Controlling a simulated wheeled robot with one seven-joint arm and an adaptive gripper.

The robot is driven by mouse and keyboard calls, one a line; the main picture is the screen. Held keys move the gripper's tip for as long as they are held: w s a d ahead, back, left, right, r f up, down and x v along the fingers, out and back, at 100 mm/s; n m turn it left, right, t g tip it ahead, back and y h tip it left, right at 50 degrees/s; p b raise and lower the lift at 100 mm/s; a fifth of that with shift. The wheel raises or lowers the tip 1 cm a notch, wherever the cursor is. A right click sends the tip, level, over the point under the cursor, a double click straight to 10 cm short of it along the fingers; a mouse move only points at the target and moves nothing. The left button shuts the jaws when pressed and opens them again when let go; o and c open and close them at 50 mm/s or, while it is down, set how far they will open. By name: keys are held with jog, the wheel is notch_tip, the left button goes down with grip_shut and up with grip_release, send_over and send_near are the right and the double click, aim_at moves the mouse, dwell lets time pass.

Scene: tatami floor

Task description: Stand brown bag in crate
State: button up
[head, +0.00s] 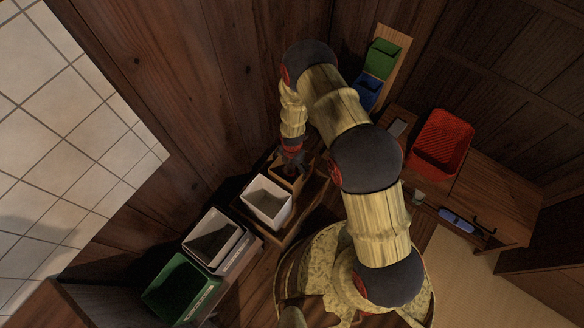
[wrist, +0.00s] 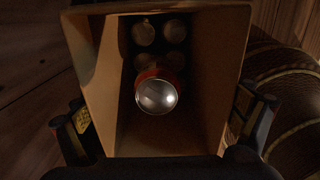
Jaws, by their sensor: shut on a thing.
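The brown bag (head: 286,176) is open-topped and stands at the wall end of a row of bins, partly hidden under my arm. In the wrist view the bag (wrist: 215,75) fills the middle, and I look down into its open mouth. Several round cans lie inside, the nearest a silver-topped can (wrist: 157,96). My gripper (head: 293,158) is at the bag, with fingers on its left and right sides in the wrist view, shut on it. The red crate (head: 441,143) sits on the wooden bench at the right, apart from the bag.
A white bin (head: 267,203) stands right beside the bag, then a grey-white bin (head: 213,241) and a green bin (head: 184,289). Green (head: 381,58) and blue (head: 367,92) boxes are at the back. A blue item (head: 456,219) lies near the bench (head: 500,195).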

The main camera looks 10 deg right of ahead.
jog(key=shift+f, duration=0.2)
jog(key=o, duration=1.6)
jog(key=shift+c, duration=0.2)
jog(key=shift+r, duration=0.15)
